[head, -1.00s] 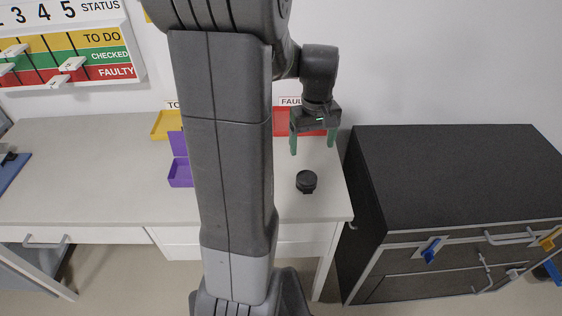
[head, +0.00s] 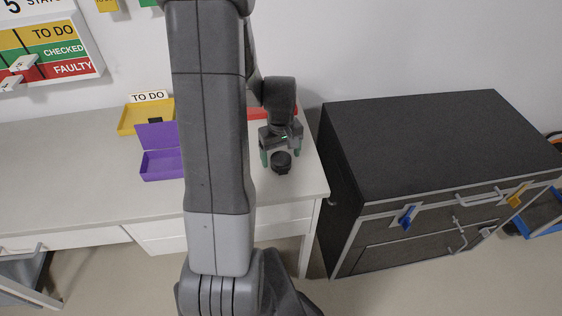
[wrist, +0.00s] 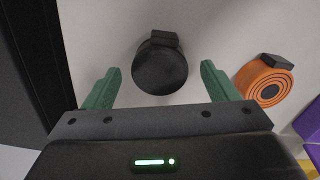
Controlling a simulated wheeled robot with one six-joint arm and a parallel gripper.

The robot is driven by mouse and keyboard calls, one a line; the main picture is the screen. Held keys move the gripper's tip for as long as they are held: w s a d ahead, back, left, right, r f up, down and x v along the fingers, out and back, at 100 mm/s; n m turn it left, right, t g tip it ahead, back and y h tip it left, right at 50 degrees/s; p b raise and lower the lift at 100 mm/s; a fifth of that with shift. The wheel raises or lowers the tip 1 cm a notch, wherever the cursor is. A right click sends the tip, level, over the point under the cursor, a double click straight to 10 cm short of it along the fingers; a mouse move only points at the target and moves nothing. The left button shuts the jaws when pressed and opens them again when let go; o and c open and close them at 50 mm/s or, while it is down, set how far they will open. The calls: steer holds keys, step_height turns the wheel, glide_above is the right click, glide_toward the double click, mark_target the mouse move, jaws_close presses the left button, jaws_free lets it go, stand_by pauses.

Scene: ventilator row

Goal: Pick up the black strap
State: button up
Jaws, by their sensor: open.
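The black strap (head: 281,162) is a rolled black disc with a small block at one side, lying on the pale counter near its right end. In the wrist view the black strap (wrist: 160,66) sits just beyond and between the fingertips, with a gap on both sides. My gripper (head: 279,158) is above the counter close to the strap, and its green fingers are spread. In the wrist view my gripper (wrist: 160,80) is open and empty.
An orange roll (wrist: 264,80) lies right of the strap in the wrist view. A purple open box (head: 160,165), a yellow tray (head: 130,121) and a red tray (head: 258,112) are on the counter (head: 70,180). A dark cabinet (head: 430,145) stands to the right.

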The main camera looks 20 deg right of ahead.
steer(key=shift+f, duration=0.7)
steer(key=shift+c, duration=0.4)
steer(key=c, duration=1)
steer(key=shift+r, duration=0.1)
